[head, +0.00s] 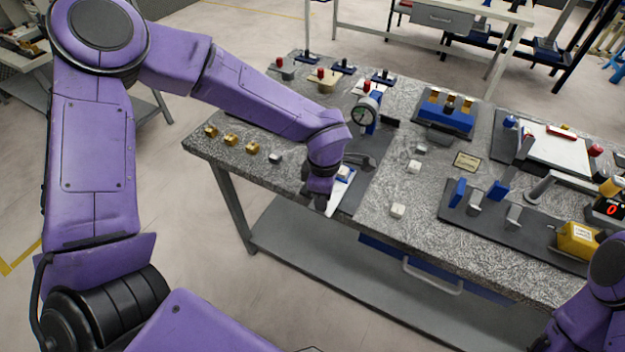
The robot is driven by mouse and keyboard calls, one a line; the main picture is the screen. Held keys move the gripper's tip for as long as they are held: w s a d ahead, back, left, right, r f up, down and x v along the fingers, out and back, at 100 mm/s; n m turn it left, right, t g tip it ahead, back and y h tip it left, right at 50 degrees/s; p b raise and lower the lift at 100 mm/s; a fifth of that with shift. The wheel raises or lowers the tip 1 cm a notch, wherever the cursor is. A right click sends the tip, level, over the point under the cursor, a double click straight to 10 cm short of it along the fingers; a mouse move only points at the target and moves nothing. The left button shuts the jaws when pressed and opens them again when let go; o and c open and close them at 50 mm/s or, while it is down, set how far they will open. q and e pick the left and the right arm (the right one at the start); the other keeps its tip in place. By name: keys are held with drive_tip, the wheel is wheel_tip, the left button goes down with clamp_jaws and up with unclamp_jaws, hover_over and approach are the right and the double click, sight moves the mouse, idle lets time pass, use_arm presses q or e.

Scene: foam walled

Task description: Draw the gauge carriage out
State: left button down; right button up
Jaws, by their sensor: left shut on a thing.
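A round dial gauge (365,115) stands on a blue post over a dark base plate near the middle of the granite-topped bench. In front of it, a white and blue piece (339,197), which looks like the gauge carriage, lies at the bench's front edge. My left gripper (319,203) points down at this piece from its left side and is shut on it. The wrist hides the grip itself and part of the piece. My right arm shows only at the bottom right corner, and its gripper is out of view.
Several brass pieces (230,140) sit on the bench to the left. White blocks (398,211) lie to the right of the carriage. A dark fixture plate with a yellow block (578,241) is at the right. A blue drawer (380,250) hangs below the bench top.

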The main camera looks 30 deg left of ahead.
use_arm(q)
drive_tip(key=c, duration=0.9)
unclamp_jaws()
wheel_tip(320, 180, up, 11)
drive_tip(key=shift+f+b, duration=0.2)
drive_tip(key=shift+b, duration=0.2)
